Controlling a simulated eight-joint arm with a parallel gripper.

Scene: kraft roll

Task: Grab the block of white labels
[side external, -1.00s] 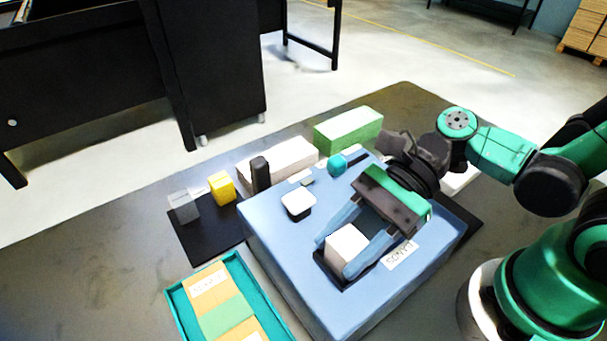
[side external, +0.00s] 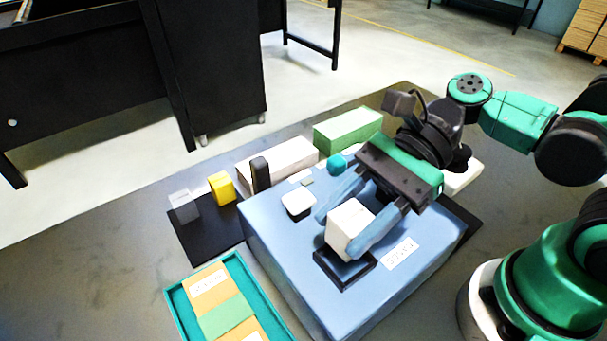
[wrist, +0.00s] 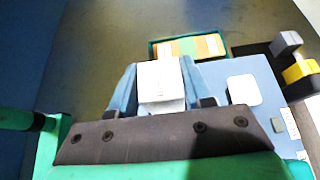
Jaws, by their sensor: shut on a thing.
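The block of white labels (side external: 348,226) is a white box-shaped block. My gripper (side external: 347,229) is shut on it, with one blue finger on each side. The block is held over a black square recess or holder (side external: 345,270) on the blue box top; its lower end is close to the holder, and I cannot tell if they touch. In the wrist view the block (wrist: 161,84) sits between the two blue fingers, and the holder is hidden there.
The blue box (side external: 290,255) carries a white rounded square (side external: 298,203), a teal ball-like knob (side external: 337,164) and a paper label (side external: 399,254). A teal tray (side external: 178,302) lies in front. Grey (side external: 184,206), yellow (side external: 221,187), black (side external: 261,174), white (side external: 285,158) and green (side external: 347,128) items stand behind.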

